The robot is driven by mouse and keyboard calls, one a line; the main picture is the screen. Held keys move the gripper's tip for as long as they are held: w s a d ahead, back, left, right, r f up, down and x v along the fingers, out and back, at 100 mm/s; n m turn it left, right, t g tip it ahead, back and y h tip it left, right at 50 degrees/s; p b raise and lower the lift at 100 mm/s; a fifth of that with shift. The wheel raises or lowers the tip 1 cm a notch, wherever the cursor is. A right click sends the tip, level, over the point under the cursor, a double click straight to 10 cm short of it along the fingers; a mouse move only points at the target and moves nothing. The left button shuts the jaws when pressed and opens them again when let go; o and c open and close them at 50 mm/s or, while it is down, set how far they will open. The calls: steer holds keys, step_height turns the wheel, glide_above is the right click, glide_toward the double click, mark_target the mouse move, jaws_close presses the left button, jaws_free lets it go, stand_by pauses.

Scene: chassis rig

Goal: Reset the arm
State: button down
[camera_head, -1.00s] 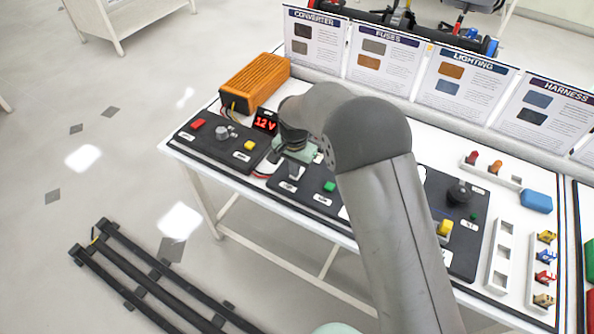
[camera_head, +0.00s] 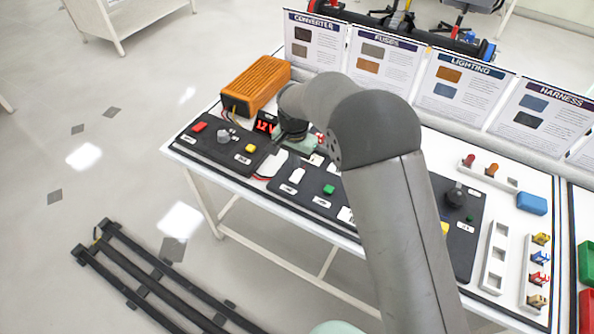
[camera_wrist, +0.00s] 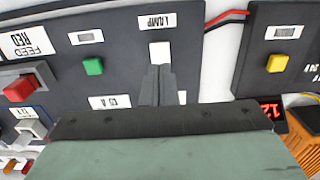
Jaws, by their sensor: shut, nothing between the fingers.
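My gripper (camera_wrist: 156,84) is shut and empty in the wrist view. Its dark fingers point at a black panel (camera_wrist: 125,55), close to a white rocker (camera_wrist: 160,53) under an upside-down LAMP label; I cannot tell the gap. In the head view the pale green gripper body (camera_head: 308,142) shows partly behind my arm, over the back of the middle panel (camera_head: 305,190); the fingertips are hard to make out there.
An orange converter box (camera_head: 257,84) and a red 12 V display (camera_head: 265,125) stand near the gripper. Upright label cards (camera_head: 376,60) line the back. A left panel (camera_head: 215,145) and fuse holders (camera_head: 540,255) flank the arm. Open floor lies left.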

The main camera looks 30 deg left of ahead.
steer(key=shift+r+p, duration=0.3)
steer(key=shift+r, duration=0.6)
steer(key=w+d+r, duration=0.1)
steer(key=d+r, duration=0.6)
steer(key=d, duration=0.6)
steer(key=w+d+r, duration=0.1)
steer(key=d+r, duration=0.5)
steer(key=d, duration=0.7)
steer(key=s+d+r, duration=0.1)
steer(key=s+d, duration=1.7)
steer(key=d, duration=0.3)
steer(key=shift+s+d+r+m+t, duration=0.2)
steer(key=shift+d+r+m+t, duration=0.1)
steer(key=shift+d, duration=0.05)
